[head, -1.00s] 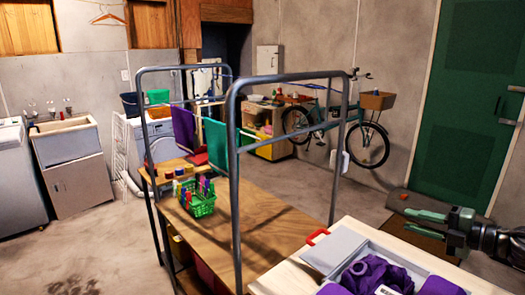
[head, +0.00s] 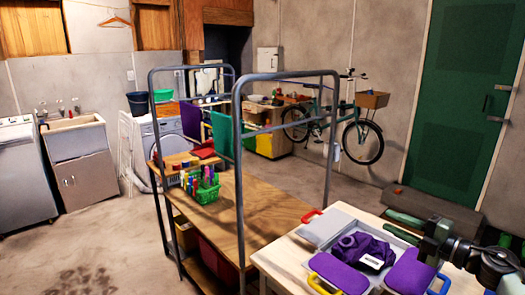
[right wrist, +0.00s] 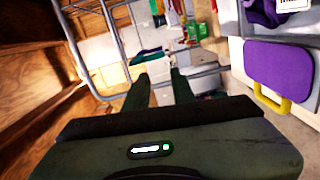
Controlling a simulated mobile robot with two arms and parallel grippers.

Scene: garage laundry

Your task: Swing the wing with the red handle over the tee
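A folding board lies on the light table. Its grey wing (head: 326,227) with the red handle (head: 305,216) is at the back left, lying open beside the purple tee (head: 362,249). The tee is bunched on the board's middle and has a white label. A purple wing (head: 338,272) with a yellow handle is at the front left, and another purple wing (head: 410,271) is at the right. My right gripper (head: 386,221) is open and empty above the board's back right edge, apart from the red handle. Its spread fingers show in the right wrist view (right wrist: 158,88). My left gripper is out of view.
A wooden bench (head: 228,213) with a grey pipe frame (head: 237,170) stands left of the table. It holds a green basket (head: 207,190) of coloured bottles. A bicycle (head: 340,125) leans at the back wall, and a green door (head: 465,100) is at the right. Floor at the left is clear.

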